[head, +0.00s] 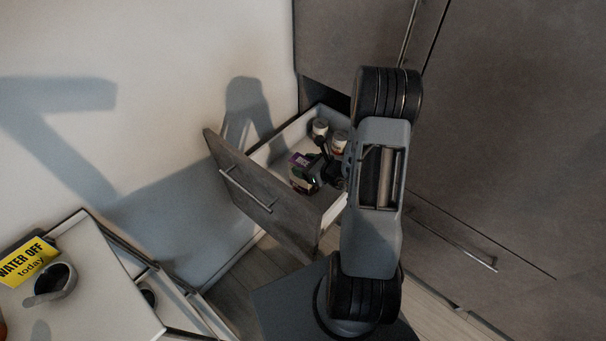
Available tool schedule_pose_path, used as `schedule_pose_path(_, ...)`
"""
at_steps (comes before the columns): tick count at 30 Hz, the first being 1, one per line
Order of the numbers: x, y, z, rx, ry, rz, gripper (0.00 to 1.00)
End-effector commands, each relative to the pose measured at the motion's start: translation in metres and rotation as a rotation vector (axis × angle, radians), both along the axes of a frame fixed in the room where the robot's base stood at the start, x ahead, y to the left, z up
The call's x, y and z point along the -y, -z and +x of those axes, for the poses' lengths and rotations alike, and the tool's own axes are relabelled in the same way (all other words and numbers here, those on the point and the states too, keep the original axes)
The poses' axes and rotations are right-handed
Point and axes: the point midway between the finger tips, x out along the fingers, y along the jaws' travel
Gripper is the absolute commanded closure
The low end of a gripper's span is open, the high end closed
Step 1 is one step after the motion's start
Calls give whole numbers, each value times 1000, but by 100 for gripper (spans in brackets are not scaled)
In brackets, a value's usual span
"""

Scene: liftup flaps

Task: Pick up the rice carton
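My gripper (318,172) is dark and reaches down into the drawer, right at this carton. Its fingers overlap the carton in the picture. I cannot tell whether they are closed on it. My arm hides the right part of the drawer.
Two cans (320,128) (339,140) stand at the back of the drawer. A white cabinet (88,272) at lower left bears a yellow sign (27,262) and a grey bowl (50,284). Tall grey cabinet doors (500,130) stand at right. A white wall is at left.

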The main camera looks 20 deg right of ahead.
Motion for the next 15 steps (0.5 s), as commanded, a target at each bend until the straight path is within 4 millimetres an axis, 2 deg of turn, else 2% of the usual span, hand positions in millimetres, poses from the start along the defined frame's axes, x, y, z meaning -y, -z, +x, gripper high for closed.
schedule_pose_path(2,0,0,0,0,0,0,46)
schedule_pose_path(15,0,0,0,0,0,0,88)
